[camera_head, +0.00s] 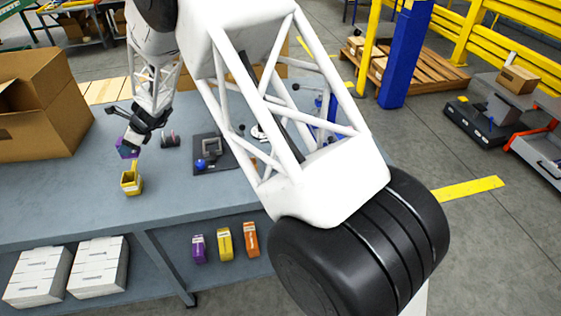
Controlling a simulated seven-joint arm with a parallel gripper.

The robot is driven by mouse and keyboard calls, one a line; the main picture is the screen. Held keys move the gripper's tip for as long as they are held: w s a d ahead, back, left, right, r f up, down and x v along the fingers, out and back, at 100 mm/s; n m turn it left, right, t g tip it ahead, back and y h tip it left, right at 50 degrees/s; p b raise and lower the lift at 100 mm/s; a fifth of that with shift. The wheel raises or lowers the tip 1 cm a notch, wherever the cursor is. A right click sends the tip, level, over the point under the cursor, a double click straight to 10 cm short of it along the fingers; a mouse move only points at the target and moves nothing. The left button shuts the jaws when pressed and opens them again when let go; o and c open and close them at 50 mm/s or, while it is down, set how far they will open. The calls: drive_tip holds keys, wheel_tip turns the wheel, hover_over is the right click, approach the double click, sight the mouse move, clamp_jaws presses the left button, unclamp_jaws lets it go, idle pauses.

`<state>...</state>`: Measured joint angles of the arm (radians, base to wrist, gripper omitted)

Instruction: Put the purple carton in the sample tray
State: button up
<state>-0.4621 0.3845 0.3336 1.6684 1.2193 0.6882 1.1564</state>
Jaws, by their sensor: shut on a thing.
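My gripper (134,138) is over the left part of the grey-blue table, pointing down. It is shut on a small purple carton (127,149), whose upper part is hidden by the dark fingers. The carton appears just behind a yellow pot (131,184); its exact height above the table is hard to tell. Another purple carton (199,249) stands on the lower level beneath the table. I cannot identify the sample tray for certain; a dark flat tray-like base (222,168) with a blue ball and a grey frame lies right of my gripper, partly behind my arm.
A large open cardboard box (42,108) stands at the table's left. A small dark item (170,141) lies between my gripper and the dark base. Yellow (224,244) and orange (251,240) cartons and white stacks (98,267) are below. My white arm covers the table's right side.

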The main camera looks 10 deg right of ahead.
drive_tip(key=s+d+r+m+t+h, duration=0.1)
drive_tip(key=s+d+r+m+t, duration=0.15)
drive_tip(key=d, duration=0.65)
drive_tip(key=s+d+r+m+t+h, duration=0.1)
drive_tip(key=s+d+m, duration=0.2)
drive_tip(key=d, duration=0.6)
drive_tip(key=s+d+r+m+t+h, duration=0.1)
drive_tip(key=s+d+r+m+t, duration=0.15)
drive_tip(key=d, duration=0.65)
drive_tip(key=s+d+f+m+t+h, duration=0.1)
drive_tip(key=s+d+f+m+h, duration=0.2)
drive_tip(key=s+d, duration=0.5)
drive_tip(key=s+d+f+m+t+h, duration=0.1)
drive_tip(key=s+d+f+m+h, duration=0.2)
drive_tip(key=d, duration=1.3)
drive_tip(key=shift+s+f+m, duration=0.5)
drive_tip(key=shift+s+m, duration=1)
drive_tip(key=shift+s, duration=1.6)
drive_tip(key=shift+w, duration=0.1)
drive_tip(key=shift+w+d+f, duration=0.1)
drive_tip(key=shift+w+f, duration=0.15)
drive_tip(key=shift+w, duration=2.25)
drive_tip(key=shift+w+a+f, duration=0.1)
drive_tip(key=shift+w+f, duration=0.1)
drive_tip(key=shift+w, duration=2.35)
drive_tip(key=shift+w+d+f, duration=0.1)
drive_tip(key=shift+w+f, duration=0.15)
drive_tip(key=shift+w, duration=2.25)
drive_tip(key=shift+w, duration=0.15)
